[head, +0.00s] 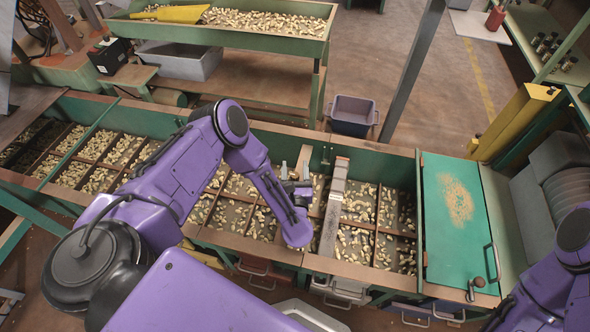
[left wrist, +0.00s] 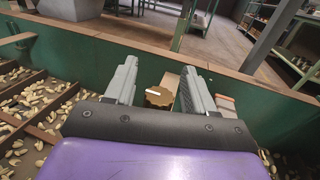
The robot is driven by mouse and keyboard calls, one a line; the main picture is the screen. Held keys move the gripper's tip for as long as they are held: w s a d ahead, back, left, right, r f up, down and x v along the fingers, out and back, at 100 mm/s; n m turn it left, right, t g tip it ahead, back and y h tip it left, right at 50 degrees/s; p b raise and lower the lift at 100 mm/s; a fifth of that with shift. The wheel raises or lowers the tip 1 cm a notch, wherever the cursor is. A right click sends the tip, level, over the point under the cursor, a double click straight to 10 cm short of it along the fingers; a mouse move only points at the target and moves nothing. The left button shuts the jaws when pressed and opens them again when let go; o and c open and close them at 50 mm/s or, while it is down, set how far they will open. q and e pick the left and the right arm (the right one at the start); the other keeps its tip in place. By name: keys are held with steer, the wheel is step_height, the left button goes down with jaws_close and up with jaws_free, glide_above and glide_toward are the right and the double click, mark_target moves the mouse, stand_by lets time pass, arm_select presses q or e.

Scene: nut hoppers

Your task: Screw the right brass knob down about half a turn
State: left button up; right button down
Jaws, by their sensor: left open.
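A brass knob (left wrist: 158,97) with a scalloped rim and a pale mark on top shows in the left wrist view. It sits between the two fingers of my left gripper (left wrist: 159,72), with a visible gap on each side. My left gripper (head: 295,170) is open and points at the far wall of the nut hopper in the head view. I cannot make out the knob there, behind or between the fingers. My right arm enters at the lower right of the head view, but its gripper is out of frame.
The green nut hopper (head: 290,134) has wooden dividers and loose nuts in its bins. A metal strip (head: 332,215) crosses it right of my left gripper. A green lid (head: 455,240) covers the right end.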

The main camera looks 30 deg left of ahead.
arm_select(q)
steer(key=c, duration=1)
steer(key=shift+o, duration=0.2)
steer(key=shift+m+h, duration=0.3)
steer(key=shift+h, duration=0.1)
